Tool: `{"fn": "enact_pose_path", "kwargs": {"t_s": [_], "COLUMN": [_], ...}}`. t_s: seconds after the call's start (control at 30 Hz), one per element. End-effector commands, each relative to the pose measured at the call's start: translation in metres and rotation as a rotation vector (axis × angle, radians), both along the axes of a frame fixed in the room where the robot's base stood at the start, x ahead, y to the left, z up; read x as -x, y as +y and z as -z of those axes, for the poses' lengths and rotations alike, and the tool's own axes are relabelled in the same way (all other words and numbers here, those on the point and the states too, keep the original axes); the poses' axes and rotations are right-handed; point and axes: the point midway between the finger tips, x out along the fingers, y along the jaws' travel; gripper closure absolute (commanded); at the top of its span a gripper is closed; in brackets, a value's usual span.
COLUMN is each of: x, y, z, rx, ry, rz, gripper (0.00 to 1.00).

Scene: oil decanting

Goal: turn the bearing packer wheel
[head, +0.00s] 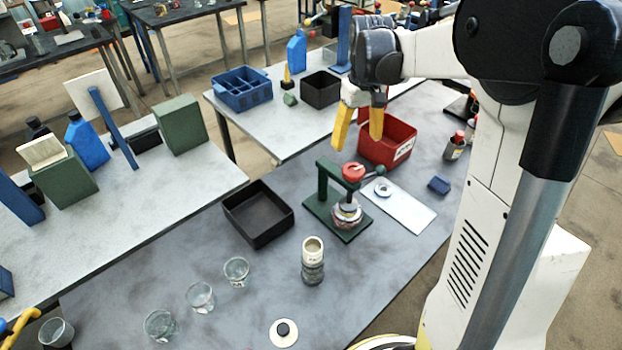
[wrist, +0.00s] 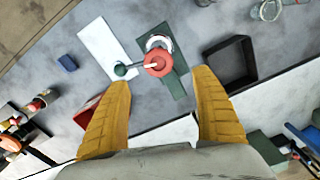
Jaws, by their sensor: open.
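The bearing packer is a green frame (head: 323,190) on a green base, standing on the grey table. Its red wheel (head: 353,171) sits on top, with a handle that ends in a dark green knob (head: 380,171). A round pale and reddish part (head: 347,214) sits under the wheel. My gripper (head: 358,138) is open and empty, above and behind the wheel, its yellow fingers pointing down. In the wrist view the red wheel (wrist: 158,64) lies ahead of the gap between the fingertips, apart from them. The knob (wrist: 121,70) shows left of it.
A red bin (head: 388,142) stands close behind the packer, near my fingers. A white plate with a metal ring (head: 408,208) lies to the right. A black tray (head: 258,213) stands to the left. A jar (head: 312,262) and several glass cups stand in front.

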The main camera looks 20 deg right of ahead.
Motion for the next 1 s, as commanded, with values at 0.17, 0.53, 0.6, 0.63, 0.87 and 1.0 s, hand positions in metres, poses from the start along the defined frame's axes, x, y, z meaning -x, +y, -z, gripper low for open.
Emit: {"fn": "enact_pose_path", "kwargs": {"t_s": [0.17, 0.53, 0.6, 0.63, 0.87, 1.0], "x": [0.001, 0.001, 0.001, 0.001, 0.001, 0.001], "y": [-0.014, -0.012, -0.012, -0.012, -0.012, -0.012], "z": [0.012, 0.082, 0.092, 0.096, 0.109, 0.109], "rx": [0.000, 0.000, 0.000, 0.000, 0.000, 0.000], "ry": [0.000, 0.000, 0.000, 0.000, 0.000, 0.000], "rz": [0.034, 0.030, 0.030, 0.030, 0.030, 0.030], "gripper": [0.24, 0.24, 0.24, 0.24, 0.24, 0.24]}}
